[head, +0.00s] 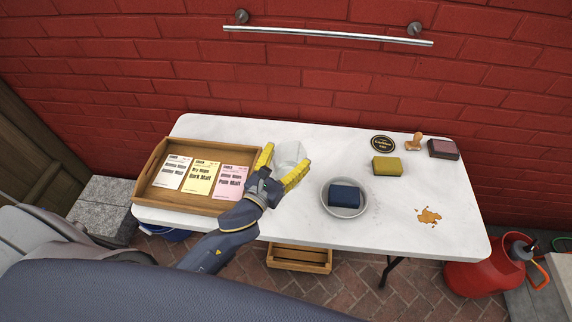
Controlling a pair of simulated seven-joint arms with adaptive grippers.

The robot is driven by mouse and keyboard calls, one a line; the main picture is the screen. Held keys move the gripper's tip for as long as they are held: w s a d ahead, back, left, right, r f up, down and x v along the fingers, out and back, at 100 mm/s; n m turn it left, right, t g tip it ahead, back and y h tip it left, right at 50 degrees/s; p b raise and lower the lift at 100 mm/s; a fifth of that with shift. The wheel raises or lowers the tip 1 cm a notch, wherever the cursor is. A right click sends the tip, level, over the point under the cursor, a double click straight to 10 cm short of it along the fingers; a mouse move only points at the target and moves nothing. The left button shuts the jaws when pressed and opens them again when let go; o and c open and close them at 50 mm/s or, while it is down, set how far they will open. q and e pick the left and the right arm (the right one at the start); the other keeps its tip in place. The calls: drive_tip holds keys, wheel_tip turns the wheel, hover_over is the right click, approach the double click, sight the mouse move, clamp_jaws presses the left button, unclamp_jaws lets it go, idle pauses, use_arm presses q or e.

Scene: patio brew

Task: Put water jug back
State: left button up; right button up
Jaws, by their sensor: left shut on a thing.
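A clear, whitish water jug (290,155) is at the middle left of the white table, just right of the wooden tray. My left gripper (282,168) has its yellow fingers on either side of the jug and is shut on it. The fingers and wrist hide the jug's lower part, so I cannot tell whether it touches the table. My right gripper does not show in the head view.
A wooden tray (146,172) with three labelled packets stands at left on the white table (300,230). A grey bowl (345,211) holds a dark blue block. A yellow sponge (386,166), stamp (414,141), red-brown box (443,149) and orange spill (428,216) are at right.

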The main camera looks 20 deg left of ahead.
use_arm(q)
drive_tip(key=shift+f, duration=1.75)
drive_tip(key=o, duration=1.5)
drive_tip(key=shift+s, duration=0.1)
drive_tip(key=s, duration=0.4)
drive_tip(key=s+a, duration=0.1)
drive_tip(key=s, duration=0.2)
drive_tip(key=s+a, duration=0.1)
drive_tip(key=s, duration=0.3)
drive_tip(key=shift+s+a, duration=0.15)
drive_tip(key=shift+s, duration=0.2)
